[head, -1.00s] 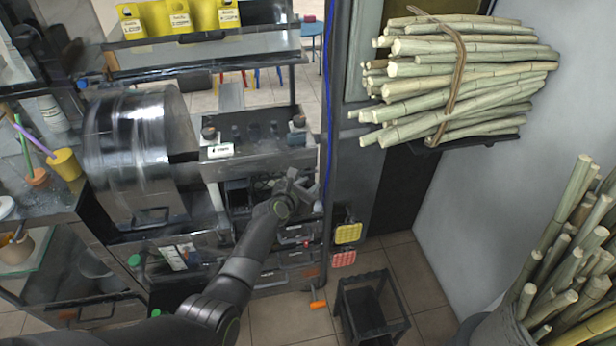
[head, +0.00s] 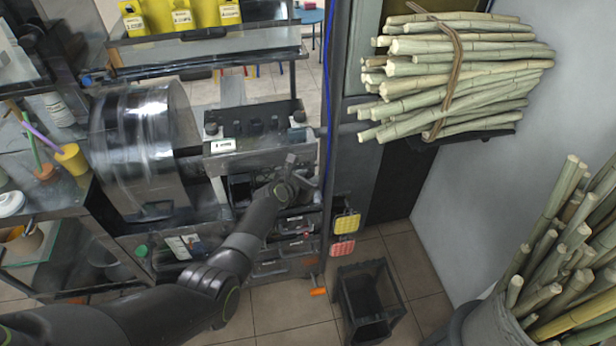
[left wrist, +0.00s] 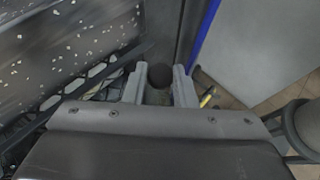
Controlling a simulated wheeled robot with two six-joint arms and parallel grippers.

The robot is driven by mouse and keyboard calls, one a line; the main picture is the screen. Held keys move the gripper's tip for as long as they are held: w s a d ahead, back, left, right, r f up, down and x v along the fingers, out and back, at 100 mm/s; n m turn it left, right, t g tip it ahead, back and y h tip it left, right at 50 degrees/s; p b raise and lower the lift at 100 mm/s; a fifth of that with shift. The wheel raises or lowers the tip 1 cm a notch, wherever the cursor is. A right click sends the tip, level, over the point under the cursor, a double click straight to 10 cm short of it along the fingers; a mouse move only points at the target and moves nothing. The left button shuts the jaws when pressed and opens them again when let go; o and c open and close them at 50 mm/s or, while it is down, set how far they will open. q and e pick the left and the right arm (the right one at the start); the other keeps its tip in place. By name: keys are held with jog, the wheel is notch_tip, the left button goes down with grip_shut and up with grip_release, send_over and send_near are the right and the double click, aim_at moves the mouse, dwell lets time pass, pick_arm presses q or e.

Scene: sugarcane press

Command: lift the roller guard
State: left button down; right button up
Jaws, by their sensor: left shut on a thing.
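My left gripper (head: 291,163) reaches in from the left to the right side of the press in the head view. In the left wrist view, its two grey fingers (left wrist: 160,90) are shut on a dark round handle (left wrist: 159,76). A black mesh (left wrist: 92,84), which looks like part of the roller guard, lies just left of the fingers in that view. A worn, speckled metal panel (left wrist: 55,40) is beyond it. In the head view my own gripper hides the handle, and I cannot make out the guard's full outline. My right gripper is not in view.
A blue cable (head: 328,90) runs down a post close to my gripper. Bundled cane (head: 455,75) lies on a wall shelf at right. A black open-topped bin (head: 370,300) stands on the floor.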

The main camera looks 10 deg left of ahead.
pick_arm(q)
jog(key=c, duration=1.2)
grip_release()
jog(key=shift+s+a+r+p, duration=0.15)
jog(key=shift+s+r+p, duration=0.15)
jog(key=shift+s+p, duration=0.1)
jog(key=p+v, duration=0.2)
jog(key=v, duration=0.3)
jog(key=shift+s+a+r, duration=0.1)
jog(key=shift+s+r, duration=0.05)
jog(key=shift+s, duration=0.05)
jog(key=shift+p+v, duration=0.55)
jog(key=shift+v, duration=4.9)
